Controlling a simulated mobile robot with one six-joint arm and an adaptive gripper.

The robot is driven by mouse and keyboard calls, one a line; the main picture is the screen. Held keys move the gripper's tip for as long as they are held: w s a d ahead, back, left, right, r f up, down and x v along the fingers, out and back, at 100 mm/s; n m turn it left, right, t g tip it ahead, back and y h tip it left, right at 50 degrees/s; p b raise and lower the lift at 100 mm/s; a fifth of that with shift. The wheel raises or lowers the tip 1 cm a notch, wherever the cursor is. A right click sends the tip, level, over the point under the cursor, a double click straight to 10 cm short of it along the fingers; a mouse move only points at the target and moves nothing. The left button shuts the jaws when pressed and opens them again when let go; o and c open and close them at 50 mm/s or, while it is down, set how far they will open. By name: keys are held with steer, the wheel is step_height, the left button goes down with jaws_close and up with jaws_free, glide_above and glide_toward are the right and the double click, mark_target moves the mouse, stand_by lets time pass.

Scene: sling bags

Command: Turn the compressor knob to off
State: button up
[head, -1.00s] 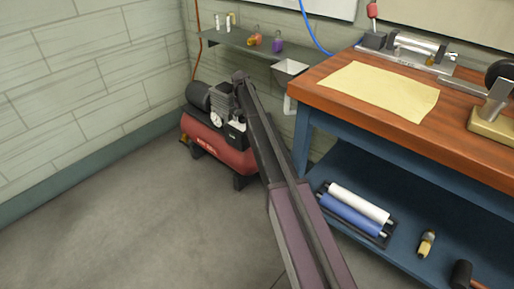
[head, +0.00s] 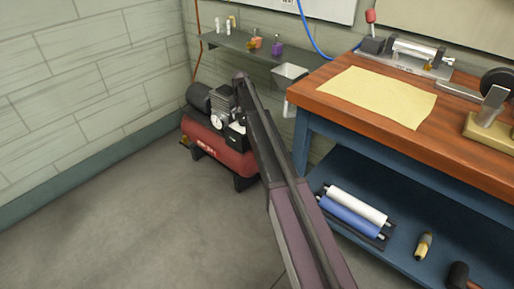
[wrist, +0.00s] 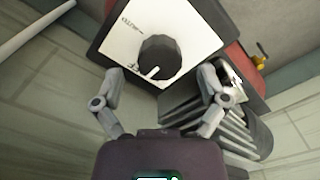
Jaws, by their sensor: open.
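The compressor (head: 215,148) is a red tank with a dark motor on top, on the floor by the back wall. In the wrist view its knob (wrist: 160,56) is a round black dial on a white plate (wrist: 190,22) of a dark box. In the head view the gripper and knob are hidden or cannot be made out.
A wooden workbench (head: 450,140) stands to the right, with rollers (head: 352,212) on its lower shelf. A wall shelf (head: 240,45) with small bottles hangs behind the compressor. The floor (head: 120,225) at left is clear.

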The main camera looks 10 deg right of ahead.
mark_target(242, 119)
steer(key=shift+r+p, duration=5.7)
steer(key=shift+r, duration=0.35)
steer(key=s+f+b, duration=0.3)
steer(key=s, duration=1.1)
steer(key=s+f+n+b, duration=0.1)
steer(key=s+f+b, duration=0.3)
steer(key=s, duration=1.1)
steer(key=shift+s+f, duration=0.15)
steer(key=shift+s, duration=0.1)
steer(key=s, duration=1.6)
step_height(242, 119, up, 34)
steer(key=p, duration=3.3)
steer(key=shift+d+n+p, duration=0.15)
steer(key=shift+n+p, duration=0.25)
